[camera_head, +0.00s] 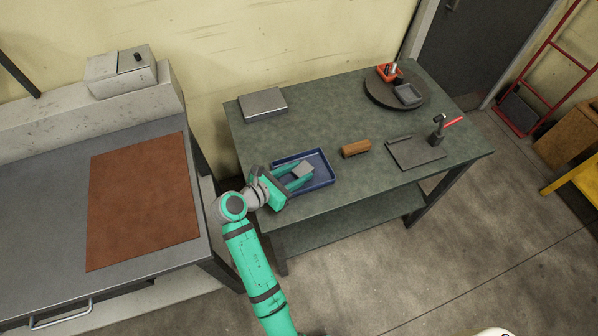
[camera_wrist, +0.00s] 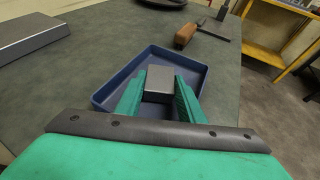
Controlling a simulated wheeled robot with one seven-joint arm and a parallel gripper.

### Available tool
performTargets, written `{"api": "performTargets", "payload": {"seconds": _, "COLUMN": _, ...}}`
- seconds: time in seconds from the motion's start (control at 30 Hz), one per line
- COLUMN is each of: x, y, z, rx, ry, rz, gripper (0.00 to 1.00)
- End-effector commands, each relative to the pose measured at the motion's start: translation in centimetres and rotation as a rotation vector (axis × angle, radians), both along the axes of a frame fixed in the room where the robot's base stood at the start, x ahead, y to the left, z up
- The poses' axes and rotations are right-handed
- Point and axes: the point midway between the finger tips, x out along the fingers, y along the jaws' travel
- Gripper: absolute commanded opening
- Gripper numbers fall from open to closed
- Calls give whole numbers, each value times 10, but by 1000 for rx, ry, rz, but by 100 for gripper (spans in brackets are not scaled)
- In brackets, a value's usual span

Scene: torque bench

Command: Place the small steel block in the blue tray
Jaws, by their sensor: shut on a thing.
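The small steel block (camera_head: 303,170) is a grey cube held between the fingers of my gripper (camera_head: 296,176). In the wrist view the block (camera_wrist: 159,82) sits between the two green fingers of my gripper (camera_wrist: 160,92), which touch its sides. The blue tray (camera_head: 329,178) is a shallow rectangular tray on the green table, and it also shows in the wrist view (camera_wrist: 187,63). The block and fingertips are over the tray's inside. I cannot tell whether the block touches the tray floor. The tray is otherwise empty where I can see it.
A dark plate (camera_head: 415,153) and a small stand with a red-handled tool (camera_head: 440,125) are further right. A flat grey box (camera_head: 262,104) and a round turntable (camera_head: 376,97) stand behind.

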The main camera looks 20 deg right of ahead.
Motion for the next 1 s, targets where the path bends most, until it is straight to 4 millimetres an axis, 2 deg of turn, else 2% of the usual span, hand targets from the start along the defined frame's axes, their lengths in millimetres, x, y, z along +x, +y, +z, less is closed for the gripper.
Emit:
{"api": "performTargets", "payload": {"seconds": 0.07, "x": 0, "y": -1, "z": -1, "rx": -2, "ry": -1, "rz": -1, "gripper": 0}}
{"api": "performTargets", "payload": {"seconds": 0.1, "x": 0, "y": -1, "z": -2, "rx": 0, "ry": 0, "rz": -2, "gripper": 40}}
{"api": "performTargets", "payload": {"seconds": 0.13, "x": -1, "y": -2, "z": -2, "rx": 0, "ry": 0, "rz": -3, "gripper": 43}}
{"api": "performTargets", "payload": {"seconds": 0.53, "x": -2, "y": 1, "z": 2, "rx": 0, "ry": 0, "rz": -3, "gripper": 43}}
{"api": "performTargets", "payload": {"seconds": 0.67, "x": -8, "y": 16, "z": 9, "rx": -1, "ry": 0, "rz": -1, "gripper": 43}}
{"api": "performTargets", "payload": {"seconds": 1.0, "x": -35, "y": 71, "z": 35, "rx": 0, "ry": -2, "rz": -1, "gripper": 43}}
